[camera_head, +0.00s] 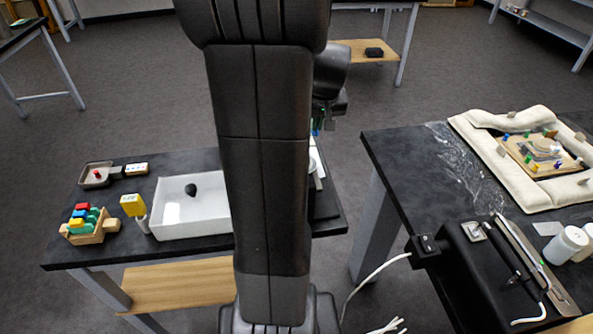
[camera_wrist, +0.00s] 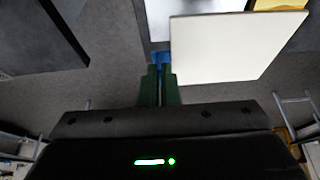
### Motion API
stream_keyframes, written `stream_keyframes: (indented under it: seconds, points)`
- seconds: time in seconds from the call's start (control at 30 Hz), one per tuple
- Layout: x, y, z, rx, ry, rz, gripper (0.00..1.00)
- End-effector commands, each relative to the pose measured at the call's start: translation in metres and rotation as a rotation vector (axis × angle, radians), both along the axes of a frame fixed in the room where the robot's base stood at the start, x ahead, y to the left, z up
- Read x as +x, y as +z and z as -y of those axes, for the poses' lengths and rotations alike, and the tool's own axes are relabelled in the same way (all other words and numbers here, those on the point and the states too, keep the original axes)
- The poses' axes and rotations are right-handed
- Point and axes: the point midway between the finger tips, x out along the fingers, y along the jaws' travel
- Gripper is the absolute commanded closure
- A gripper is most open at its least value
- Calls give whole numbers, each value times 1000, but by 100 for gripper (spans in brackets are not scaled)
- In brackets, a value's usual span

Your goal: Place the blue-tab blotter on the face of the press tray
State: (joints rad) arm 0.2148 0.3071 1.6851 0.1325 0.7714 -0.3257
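My gripper (camera_wrist: 161,72) has green fingers, closed on a small blue tab (camera_wrist: 160,57) in the wrist view. A flat white square sheet, the blue-tab blotter (camera_wrist: 235,46), extends to the right of the tab and is held clear of the floor. In the head view my arm hides most of the gripper; a bit of blue shows beside the arm. I cannot pick out the press tray for certain. A white shallow tray (camera_head: 172,214) stands on the left table with a dark rounded object (camera_head: 190,190) in it.
The left table (camera_head: 65,254) also bears a wooden rack (camera_head: 92,237) of coloured pieces, a yellow block (camera_head: 132,205) and a small dish (camera_head: 97,176). On the right table, pale cushions (camera_head: 480,142) surround a board (camera_head: 540,153); a black device (camera_head: 470,268) and white jars (camera_head: 565,246) stand nearer.

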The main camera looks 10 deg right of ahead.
Motion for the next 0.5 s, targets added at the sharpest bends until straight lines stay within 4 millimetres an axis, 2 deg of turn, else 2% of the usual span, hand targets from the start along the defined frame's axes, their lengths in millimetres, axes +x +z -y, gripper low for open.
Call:
stream_keyframes:
  seconds: [0.3, 0.5]
  points:
    - [-2, -52, 1, 3, 1, -5, 100]
    - [-2, -73, 1, 3, 1, -4, 100]
